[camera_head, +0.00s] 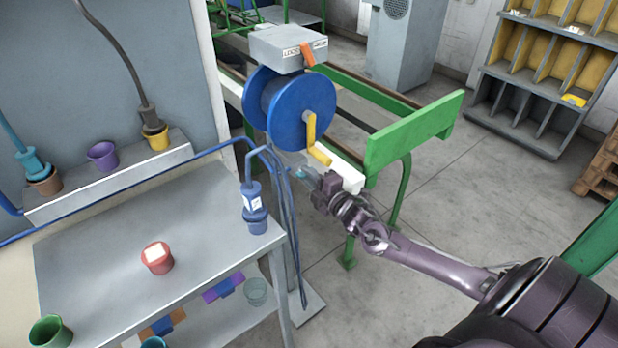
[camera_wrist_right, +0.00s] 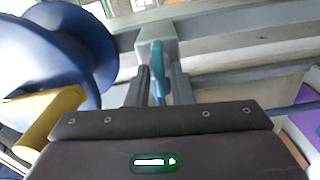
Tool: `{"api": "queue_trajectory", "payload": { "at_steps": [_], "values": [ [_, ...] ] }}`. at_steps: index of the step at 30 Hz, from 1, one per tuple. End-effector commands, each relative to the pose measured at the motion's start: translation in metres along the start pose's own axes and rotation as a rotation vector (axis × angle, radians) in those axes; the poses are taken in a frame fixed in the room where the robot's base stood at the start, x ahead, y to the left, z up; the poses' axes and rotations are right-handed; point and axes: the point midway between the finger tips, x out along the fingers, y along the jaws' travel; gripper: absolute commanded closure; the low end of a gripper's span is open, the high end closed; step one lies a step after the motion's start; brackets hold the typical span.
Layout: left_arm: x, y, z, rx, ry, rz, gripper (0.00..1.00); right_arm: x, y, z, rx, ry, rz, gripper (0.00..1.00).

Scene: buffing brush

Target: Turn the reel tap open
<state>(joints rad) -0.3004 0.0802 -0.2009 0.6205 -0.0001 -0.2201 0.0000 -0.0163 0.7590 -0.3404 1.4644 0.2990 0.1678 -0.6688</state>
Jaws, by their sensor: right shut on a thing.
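The reel tap shows as a small teal handle (camera_head: 303,173) below the blue hose reel (camera_head: 290,108). In the right wrist view the teal handle (camera_wrist_right: 157,70) stands upright between my two dark fingers. My right gripper (camera_head: 316,182) reaches in from the right and is shut on this handle; it also shows in the right wrist view (camera_wrist_right: 160,88). The fingers partly hide the handle, and its exact turn angle is hard to tell. My left gripper is not in view.
The reel's yellow crank (camera_head: 313,140) hangs close beside my right gripper. A blue hose (camera_head: 283,200) hangs left of it. A grey bench (camera_head: 110,240) with cups is at left. A green frame (camera_head: 415,130) stands behind. Open floor lies at right.

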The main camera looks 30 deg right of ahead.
Motion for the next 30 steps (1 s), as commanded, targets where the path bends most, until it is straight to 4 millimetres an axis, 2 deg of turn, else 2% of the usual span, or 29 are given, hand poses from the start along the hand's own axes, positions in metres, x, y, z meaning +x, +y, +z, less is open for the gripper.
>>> {"api": "queue_trajectory", "payload": {
  "at_steps": [9,25,26,28,30],
  "values": [
    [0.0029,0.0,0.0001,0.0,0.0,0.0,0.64,0.0,-0.0014,-0.0007,-0.111,0.002,-0.002,1.0],
    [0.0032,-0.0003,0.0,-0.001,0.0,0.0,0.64,-0.0001,-0.0017,-0.0007,-0.129,0.002,-0.002,1.0],
    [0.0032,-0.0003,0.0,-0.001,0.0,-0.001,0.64,-0.0001,-0.0018,-0.0007,-0.129,0.002,-0.002,0.76],
    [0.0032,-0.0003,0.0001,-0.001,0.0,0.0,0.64,-0.0001,-0.0017,-0.0006,-0.129,0.001,-0.002,0.68],
    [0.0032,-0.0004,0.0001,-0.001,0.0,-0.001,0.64,-0.0001,-0.0016,-0.0006,-0.129,0.001,-0.002,0.68]
  ]
}}
